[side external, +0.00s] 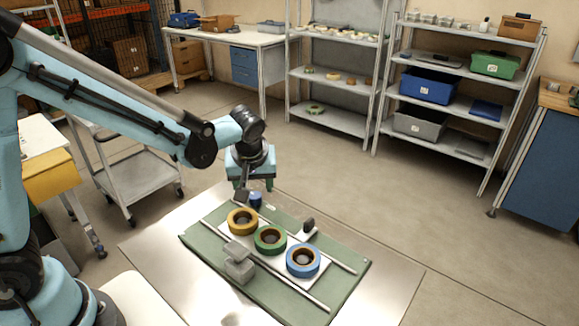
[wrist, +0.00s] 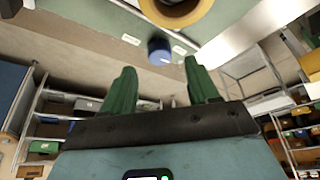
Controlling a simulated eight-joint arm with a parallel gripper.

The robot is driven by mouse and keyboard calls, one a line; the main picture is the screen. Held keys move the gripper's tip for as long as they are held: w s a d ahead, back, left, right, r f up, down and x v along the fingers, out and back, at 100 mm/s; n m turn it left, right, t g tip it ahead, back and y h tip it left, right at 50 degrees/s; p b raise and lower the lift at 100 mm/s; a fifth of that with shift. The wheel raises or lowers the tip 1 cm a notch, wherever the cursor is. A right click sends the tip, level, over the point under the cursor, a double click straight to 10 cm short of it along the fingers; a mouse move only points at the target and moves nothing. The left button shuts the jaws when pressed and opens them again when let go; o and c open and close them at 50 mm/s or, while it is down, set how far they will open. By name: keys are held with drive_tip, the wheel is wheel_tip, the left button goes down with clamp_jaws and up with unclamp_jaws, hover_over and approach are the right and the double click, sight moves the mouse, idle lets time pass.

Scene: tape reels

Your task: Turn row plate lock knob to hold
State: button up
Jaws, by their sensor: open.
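A small dark blue knob (side external: 256,200) stands at the far edge of the green base board (side external: 200,247); I take it as the lock knob. In the wrist view the knob (wrist: 159,52) shows a pale mark on its side, with a small white label on either side, too small to read. My gripper (side external: 257,185) is open and empty, with green fingers, just above and behind the knob. In the wrist view my gripper (wrist: 160,75) has its fingers on either side of the knob's line, apart from it. The white row plate (side external: 285,252) lies on the board under the reels.
A yellow reel (side external: 242,210), a green reel (side external: 270,229) and a blue reel (side external: 303,249) sit in a row on the plate. A black handle (side external: 308,225) and a grey block (side external: 238,268) stand beside them. Bare metal table (side external: 160,250) surrounds the board.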

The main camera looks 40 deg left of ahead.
sight(255, 195)
drive_tip(key=shift+x, duration=2.05)
drive_tip(key=shift+c, duration=0.2)
drive_tip(key=c, duration=1)
